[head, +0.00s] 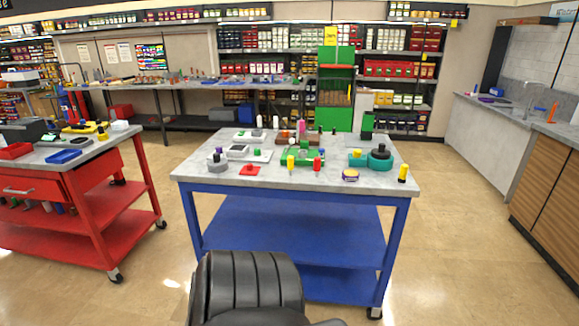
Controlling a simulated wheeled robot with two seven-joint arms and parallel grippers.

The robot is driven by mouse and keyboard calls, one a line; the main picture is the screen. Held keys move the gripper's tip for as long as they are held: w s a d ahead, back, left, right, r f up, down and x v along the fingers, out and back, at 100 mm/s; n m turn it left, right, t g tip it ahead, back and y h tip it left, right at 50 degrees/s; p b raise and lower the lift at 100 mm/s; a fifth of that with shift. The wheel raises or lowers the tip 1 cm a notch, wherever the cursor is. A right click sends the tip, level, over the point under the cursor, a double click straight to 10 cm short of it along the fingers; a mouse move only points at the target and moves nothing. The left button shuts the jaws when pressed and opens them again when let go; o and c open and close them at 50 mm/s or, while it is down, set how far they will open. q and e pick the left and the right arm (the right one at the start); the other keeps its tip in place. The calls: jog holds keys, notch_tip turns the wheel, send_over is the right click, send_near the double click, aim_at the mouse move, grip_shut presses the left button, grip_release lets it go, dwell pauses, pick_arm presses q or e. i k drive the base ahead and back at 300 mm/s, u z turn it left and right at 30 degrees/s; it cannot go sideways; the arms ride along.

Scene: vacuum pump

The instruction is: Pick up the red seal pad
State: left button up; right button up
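A small flat red pad (250,171), which looks like the red seal pad, lies near the front left of the grey top of a blue work table (310,178). A small raised part shows on it. A grey round part with a dark top (217,162) stands to its left, and a light grey plate (261,156) lies behind it. The pad appears to lie apart from both. Neither of my grippers is in view.
A black padded chair back (246,285) stands in front of the table. A green fixture (303,156), teal part (372,158), purple-yellow tin (350,175) and yellow bottle (403,173) share the tabletop. A red cart (80,192) is left; floor between is clear.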

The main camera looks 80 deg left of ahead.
aim_at(248, 169)
jog(key=u, duration=0.25)
jog(key=i, duration=1.2)
jog(key=u, duration=1.35)
jog(key=i, duration=0.9)
jog(key=u, duration=1)
